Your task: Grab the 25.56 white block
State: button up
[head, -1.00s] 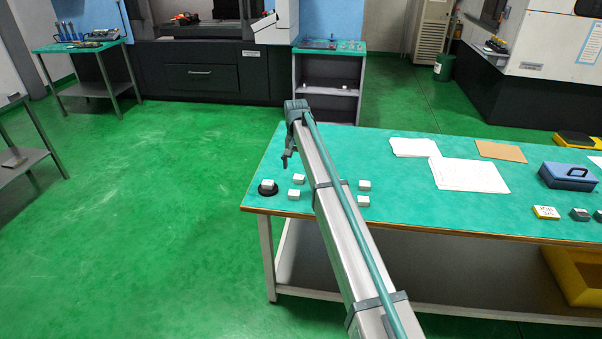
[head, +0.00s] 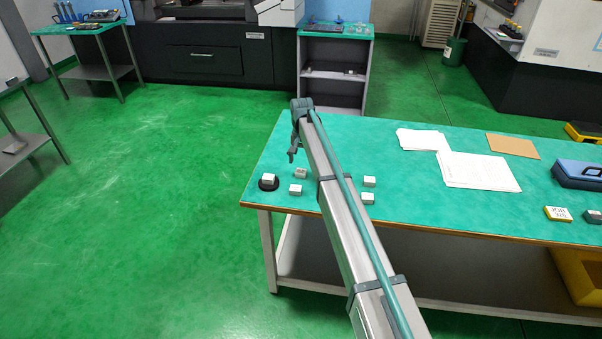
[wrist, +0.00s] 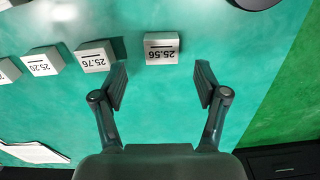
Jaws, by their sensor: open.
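The white block marked 25.56 (wrist: 162,49) lies on the green table top in the wrist view, its label upside down. My gripper (wrist: 161,82) is open and empty. Its two fingers are spread below the block in the picture, one to each side of its line, and do not touch it. In the head view my gripper (head: 293,148) hangs over the far left part of the table. Several small white-topped blocks stand near it there, but their labels are too small to read.
The block marked 25.76 (wrist: 94,56) is close to the left of 25.56, with 25.20 (wrist: 42,62) farther left. A black round base (head: 268,185) carries a block near the table's left edge. White papers (head: 478,172) lie to the right.

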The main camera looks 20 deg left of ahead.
aim_at(301, 171)
notch_tip(301, 171, down, 5)
jog(key=shift+s+a+r+p, duration=0.1)
jog(key=shift+p, duration=0.8)
jog(key=shift+c, duration=0.3)
grip_shut()
